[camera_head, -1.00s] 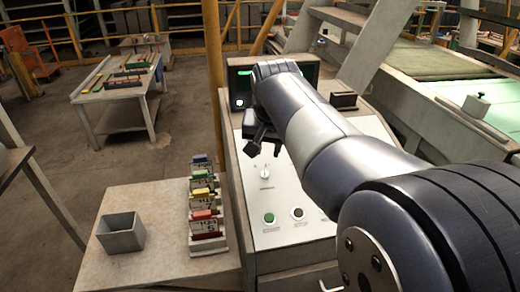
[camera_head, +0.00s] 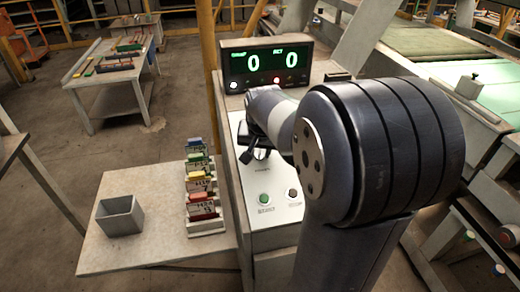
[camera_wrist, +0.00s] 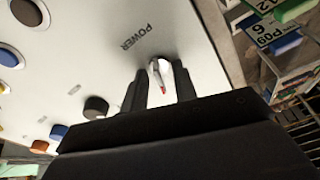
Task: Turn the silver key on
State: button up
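The silver key (camera_wrist: 160,72) is a small round silver switch with a red-tipped pointer, beside the printed word POWER on the pale panel (camera_wrist: 90,50) in the wrist view. My gripper (camera_wrist: 163,88) has its two dark fingers apart, one on each side of the key, with the key between their tips. Some gap shows beside the key; I cannot tell whether either finger touches it. In the head view my gripper (camera_head: 255,155) is low over the panel (camera_head: 285,208), and the key is hidden behind it.
A display (camera_head: 265,65) above the panel is lit with two green zeros and a red light. A green button (camera_head: 264,199) and a dark knob (camera_wrist: 95,107) are on the panel. A grey bin (camera_head: 120,216) and a rack of coloured tags (camera_head: 202,200) stand on the left table.

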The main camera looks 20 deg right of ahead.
grip_shut()
jog(key=shift+m+b, duration=0.45)
jog(key=shift+m, duration=0.65)
grip_release()
jog(key=b+v, duration=0.1)
jog(key=v, duration=1)
jog(key=shift+w+a, duration=0.1)
jog(key=shift+a, duration=0.05)
